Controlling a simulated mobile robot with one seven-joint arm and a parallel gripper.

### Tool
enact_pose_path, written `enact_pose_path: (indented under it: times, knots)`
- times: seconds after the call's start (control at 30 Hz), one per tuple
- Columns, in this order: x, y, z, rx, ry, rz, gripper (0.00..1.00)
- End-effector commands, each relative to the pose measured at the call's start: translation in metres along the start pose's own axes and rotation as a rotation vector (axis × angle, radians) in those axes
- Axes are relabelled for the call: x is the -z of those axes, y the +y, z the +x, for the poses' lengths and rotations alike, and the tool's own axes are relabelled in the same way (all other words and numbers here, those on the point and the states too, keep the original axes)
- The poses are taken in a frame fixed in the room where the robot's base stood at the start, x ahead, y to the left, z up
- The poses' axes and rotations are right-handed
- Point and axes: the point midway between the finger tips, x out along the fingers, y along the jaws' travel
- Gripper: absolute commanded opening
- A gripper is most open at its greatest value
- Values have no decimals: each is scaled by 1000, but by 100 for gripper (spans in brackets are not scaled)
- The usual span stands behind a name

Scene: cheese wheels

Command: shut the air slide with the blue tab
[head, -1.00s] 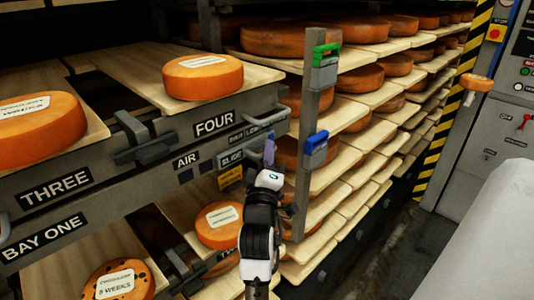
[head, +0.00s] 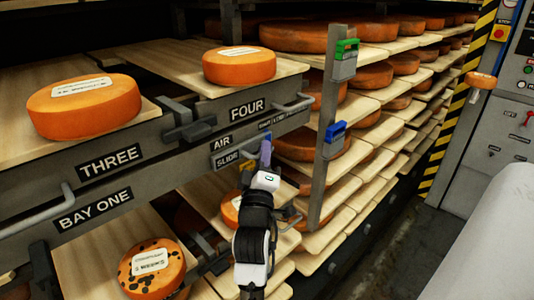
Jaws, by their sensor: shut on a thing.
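The air slide (head: 227,158) is a grey plate with a SLIDE label on the front rail, just under the AIR label (head: 221,142). No dark slots show beneath that label. A blue-violet tab (head: 266,150) stands up at the right part of the slide. My gripper (head: 265,170) is at this tab, shut on its lower part; the fingers are mostly hidden behind my wrist.
A post (head: 326,130) right of my gripper carries a green clip (head: 345,48) and a blue clip (head: 336,132). Cheese wheels (head: 239,66) lie on boards above the rail. A handle (head: 292,104) juts out near the FOUR label. The aisle at right is clear.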

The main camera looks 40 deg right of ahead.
Motion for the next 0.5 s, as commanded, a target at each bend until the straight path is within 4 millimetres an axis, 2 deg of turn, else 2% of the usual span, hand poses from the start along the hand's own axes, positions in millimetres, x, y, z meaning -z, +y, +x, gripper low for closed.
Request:
enact_pose_path:
  times: [0.33,0.37,0.5]
  knots:
    - [2,0,-2,-1,2,1,0]
    - [2,0,-2,-1,2,1,12]
    - [2,0,-1,0,2,1,30]
